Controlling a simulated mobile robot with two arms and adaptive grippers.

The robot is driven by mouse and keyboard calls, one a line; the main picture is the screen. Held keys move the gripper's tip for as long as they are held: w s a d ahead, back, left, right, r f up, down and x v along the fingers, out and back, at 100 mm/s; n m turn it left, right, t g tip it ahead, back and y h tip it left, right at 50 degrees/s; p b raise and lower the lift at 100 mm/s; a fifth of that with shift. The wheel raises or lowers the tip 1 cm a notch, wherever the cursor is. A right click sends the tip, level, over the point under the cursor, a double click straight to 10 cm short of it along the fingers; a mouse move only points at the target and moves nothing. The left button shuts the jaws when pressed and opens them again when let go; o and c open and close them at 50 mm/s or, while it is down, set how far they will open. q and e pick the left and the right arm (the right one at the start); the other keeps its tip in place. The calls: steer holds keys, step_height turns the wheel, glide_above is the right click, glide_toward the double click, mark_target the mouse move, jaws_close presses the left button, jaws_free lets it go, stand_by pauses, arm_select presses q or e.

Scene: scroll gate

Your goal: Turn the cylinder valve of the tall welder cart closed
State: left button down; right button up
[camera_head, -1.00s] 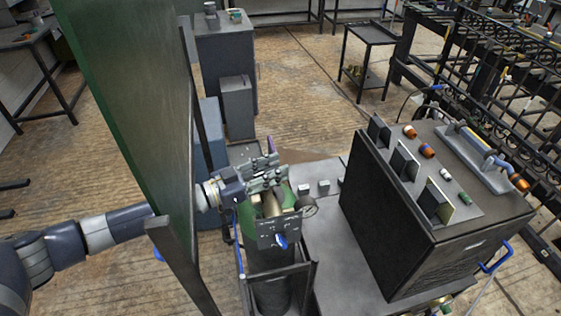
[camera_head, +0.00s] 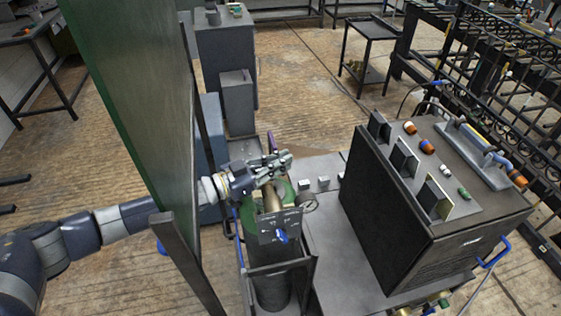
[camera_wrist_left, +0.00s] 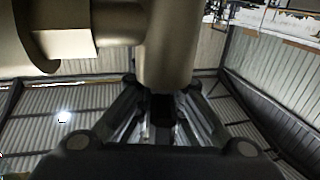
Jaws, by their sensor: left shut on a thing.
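The gas cylinder (camera_head: 271,292) stands in the frame of the tall welder cart (camera_head: 338,280); its shoulder is green. My left gripper (camera_head: 283,163) is at the top of the valve, fingers close together. In the left wrist view the brass valve body (camera_wrist_left: 170,45) reaches down between the fingers of my left gripper (camera_wrist_left: 160,108), with a thick branch to the left. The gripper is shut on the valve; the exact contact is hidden. My right gripper is not in view.
A tall green panel (camera_head: 135,90) with a dark frame stands close left of the cylinder, beside my left arm. The black welder box (camera_head: 390,215) stands on the cart to the right. A dark plate with a blue part (camera_head: 282,237) hangs in front of the valve.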

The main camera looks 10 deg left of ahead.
arm_select(q)
steer(key=shift+d+m+g+h+b, duration=0.1)
steer(key=shift+m+g+h+b, duration=0.5)
steer(key=shift+m+g+b, duration=0.4)
steer(key=shift+s+d+m+g+h+b, duration=0.1)
steer(key=shift+s+m+g+h+b, duration=0.2)
steer(key=shift+g+h+b, duration=0.3)
steer(key=shift+s+m+g, duration=0.1)
steer(key=shift+m+g, duration=0.2)
steer(key=shift+g, duration=0.2)
steer(key=shift+d, duration=0.1)
steer(key=c, duration=1.7)
jaws_free()
steer(key=shift+o, duration=0.2)
